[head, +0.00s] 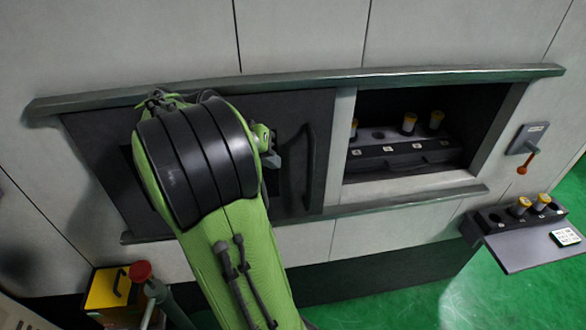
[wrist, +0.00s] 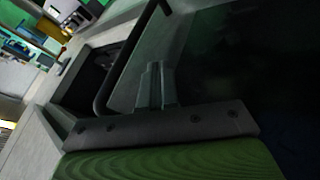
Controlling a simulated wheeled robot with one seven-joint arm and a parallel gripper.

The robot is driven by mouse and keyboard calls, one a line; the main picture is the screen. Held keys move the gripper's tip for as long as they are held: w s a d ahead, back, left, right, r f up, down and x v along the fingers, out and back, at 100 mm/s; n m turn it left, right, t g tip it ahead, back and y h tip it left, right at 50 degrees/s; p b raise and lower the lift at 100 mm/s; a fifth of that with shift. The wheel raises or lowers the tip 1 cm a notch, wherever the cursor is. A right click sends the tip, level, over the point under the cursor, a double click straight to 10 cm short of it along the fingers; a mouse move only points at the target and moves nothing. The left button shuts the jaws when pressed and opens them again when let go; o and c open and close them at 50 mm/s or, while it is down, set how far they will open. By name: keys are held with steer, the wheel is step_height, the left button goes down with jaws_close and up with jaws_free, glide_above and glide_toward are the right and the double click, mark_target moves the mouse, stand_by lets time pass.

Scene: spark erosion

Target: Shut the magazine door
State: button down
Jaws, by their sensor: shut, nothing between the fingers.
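The magazine door (head: 291,125) is a dark sliding panel in the grey cabinet wall. It stands at the left of its rails, leaving the magazine opening (head: 430,105) uncovered on the right. A black bow-shaped handle (head: 309,168) stands upright near the door's right edge; it also shows in the wrist view (wrist: 118,72). My gripper (head: 275,158) is in front of the door, left of the handle, its fingers shut and empty. In the wrist view the fingertips (wrist: 153,72) are close beside the handle; I cannot tell whether they touch it. My arm hides much of the door's left part.
Inside the opening, a dark rack (head: 405,147) holds several yellow-capped cylinders. A rail (head: 300,78) runs above the door and a lower ledge (head: 400,201) below. At right are an orange-tipped lever (head: 529,155) and a side shelf (head: 525,248). A yellow box (head: 107,290) stands at lower left.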

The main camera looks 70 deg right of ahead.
mark_target(296, 165)
steer(key=s+d, duration=0.1)
steer(key=s+d+f, duration=0.1)
steer(key=s, duration=0.1)
steer(key=s+f, duration=0.1)
steer(key=shift+s+d+f, duration=0.2)
steer(key=shift+s+d, duration=0.2)
steer(key=shift+s, duration=0.1)
